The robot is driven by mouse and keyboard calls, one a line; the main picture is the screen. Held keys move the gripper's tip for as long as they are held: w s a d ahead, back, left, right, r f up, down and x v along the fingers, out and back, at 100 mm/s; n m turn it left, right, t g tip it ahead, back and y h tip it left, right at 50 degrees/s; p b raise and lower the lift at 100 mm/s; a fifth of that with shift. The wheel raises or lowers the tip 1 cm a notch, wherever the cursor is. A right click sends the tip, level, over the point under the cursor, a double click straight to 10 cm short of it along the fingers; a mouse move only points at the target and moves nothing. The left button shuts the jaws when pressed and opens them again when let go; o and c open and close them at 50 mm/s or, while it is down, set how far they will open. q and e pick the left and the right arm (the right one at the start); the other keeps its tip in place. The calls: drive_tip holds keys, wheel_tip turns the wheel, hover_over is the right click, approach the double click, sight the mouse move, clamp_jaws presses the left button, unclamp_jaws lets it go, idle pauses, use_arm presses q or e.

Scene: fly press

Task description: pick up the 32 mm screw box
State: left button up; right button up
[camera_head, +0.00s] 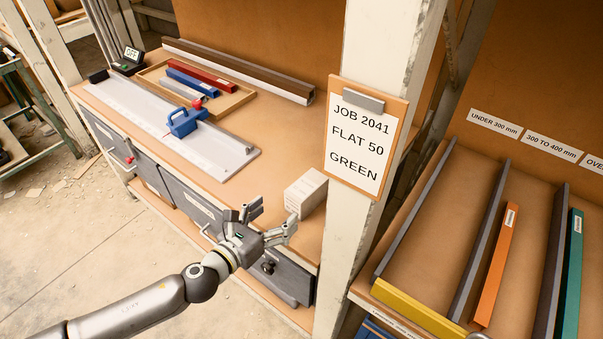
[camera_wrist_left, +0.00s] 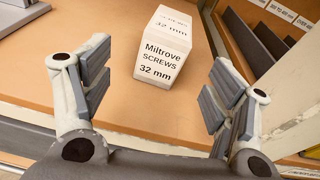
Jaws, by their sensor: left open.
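The 32 mm screw box (camera_head: 306,193) is a white box standing on the wooden bench top, close to the pale post. In the left wrist view the box (camera_wrist_left: 165,50) reads "Miltrove SCREWS 32 mm" on its front. My left gripper (camera_head: 272,218) is open and empty at the bench's front edge, just short of the box. In the left wrist view its two spread fingers (camera_wrist_left: 160,105) frame the box from left and right, with the box beyond the fingertips and apart from them. My right gripper is in neither view.
A post (camera_head: 385,120) with a clipboard (camera_head: 362,140) reading "JOB 2041 FLAT 50 GREEN" stands right of the box. A measuring board with a blue clamp (camera_head: 184,122) and a tray (camera_head: 236,100) of bars lie further left. Bench top left of the box is clear.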

sight(304, 187)
use_arm(q)
drive_tip(key=shift+w+d+r+m+h, duration=0.15)
drive_tip(key=shift+d+r+m+h, duration=0.15)
drive_tip(key=shift+d+r+m, duration=0.55)
drive_tip(key=x, duration=0.4)
drive_tip(key=shift+d+r+p, duration=0.1)
drive_tip(key=shift+d+p, duration=0.05)
drive_tip(key=shift+p, duration=0.15)
drive_tip(key=shift+w+d, duration=0.15)
drive_tip(key=shift+w, duration=0.35)
drive_tip(key=x, duration=0.4)
drive_tip(key=shift+w, duration=0.35)
drive_tip(key=shift+c, duration=1.1)
drive_tip(key=c, duration=1.2)
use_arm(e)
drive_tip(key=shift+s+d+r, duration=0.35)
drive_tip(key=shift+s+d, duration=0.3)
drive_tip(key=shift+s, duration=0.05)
